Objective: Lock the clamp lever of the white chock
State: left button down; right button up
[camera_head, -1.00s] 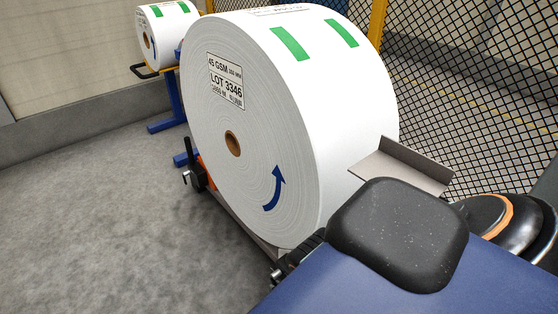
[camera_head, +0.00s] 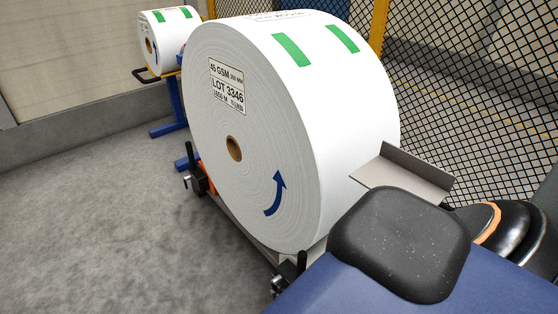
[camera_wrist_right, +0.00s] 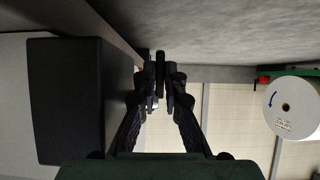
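The white chock sits low at the front of the large white paper roll (camera_head: 330,130), mostly hidden by my arm. Its black clamp lever (camera_head: 302,262) stands roughly upright in the head view, with a metal clamp knob (camera_head: 278,286) below it. My right gripper (camera_wrist_right: 162,78) shows in the wrist view with its two fingertips close together. A dark upright bar, which looks like the lever (camera_wrist_right: 160,62), shows between the tips; I cannot tell whether they touch it. In the head view this gripper is largely hidden by my arm. My left gripper is out of view.
An orange chock (camera_head: 203,179) with a black lever stands at the roll's far-left side. A smaller roll (camera_head: 168,40) rests on a blue stand (camera_head: 177,100). A grey metal plate (camera_head: 405,172) and mesh fence (camera_head: 465,90) are at right. The floor at left is clear.

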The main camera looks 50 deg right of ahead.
jog(key=shift+o, duration=0.8)
jog(key=shift+s, duration=0.1)
jog(key=v, duration=1.1)
jog(key=shift+s+r, duration=0.3)
jog(key=shift+c, duration=0.4)
